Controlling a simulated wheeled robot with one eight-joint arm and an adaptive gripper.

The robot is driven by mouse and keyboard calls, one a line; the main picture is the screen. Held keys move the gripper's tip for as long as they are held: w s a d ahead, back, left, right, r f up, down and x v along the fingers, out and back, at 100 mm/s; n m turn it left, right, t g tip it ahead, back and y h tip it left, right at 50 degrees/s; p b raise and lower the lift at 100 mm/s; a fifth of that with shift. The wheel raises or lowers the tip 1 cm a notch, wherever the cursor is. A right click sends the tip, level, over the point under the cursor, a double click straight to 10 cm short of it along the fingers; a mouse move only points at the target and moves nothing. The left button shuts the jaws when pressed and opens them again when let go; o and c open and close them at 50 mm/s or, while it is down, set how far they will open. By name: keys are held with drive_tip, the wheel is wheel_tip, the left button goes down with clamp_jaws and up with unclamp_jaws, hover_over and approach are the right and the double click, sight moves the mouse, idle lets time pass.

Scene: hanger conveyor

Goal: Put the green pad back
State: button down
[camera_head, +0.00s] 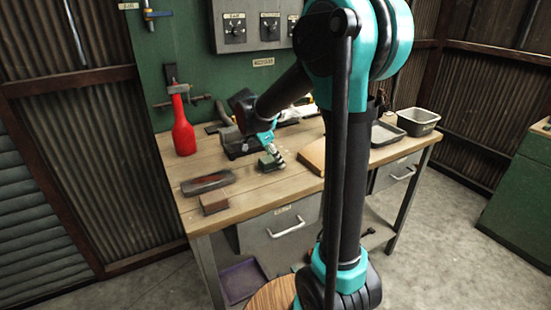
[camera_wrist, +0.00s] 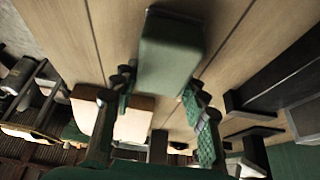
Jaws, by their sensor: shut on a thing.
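The green pad (camera_head: 266,163) is a small block over the middle of the wooden workbench (camera_head: 245,195). My gripper (camera_head: 272,152) is shut on it from above. In the wrist view the green pad (camera_wrist: 170,52) lies between the two fingers of my gripper (camera_wrist: 160,88), its far end sticking out past the fingertips. Wooden bench boards show beneath it. I cannot tell whether the pad touches the bench or is slightly above it.
A brown block (camera_head: 214,202) and a long dark block (camera_head: 207,182) lie near the front left edge. A tan block (camera_head: 312,156) is right of the pad. Grey trays (camera_head: 418,119) sit at the right end.

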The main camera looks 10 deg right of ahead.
sight(262, 160)
drive_tip(key=c, duration=0.8)
unclamp_jaws()
drive_tip(key=shift+c, duration=0.2)
drive_tip(key=v, duration=1.2)
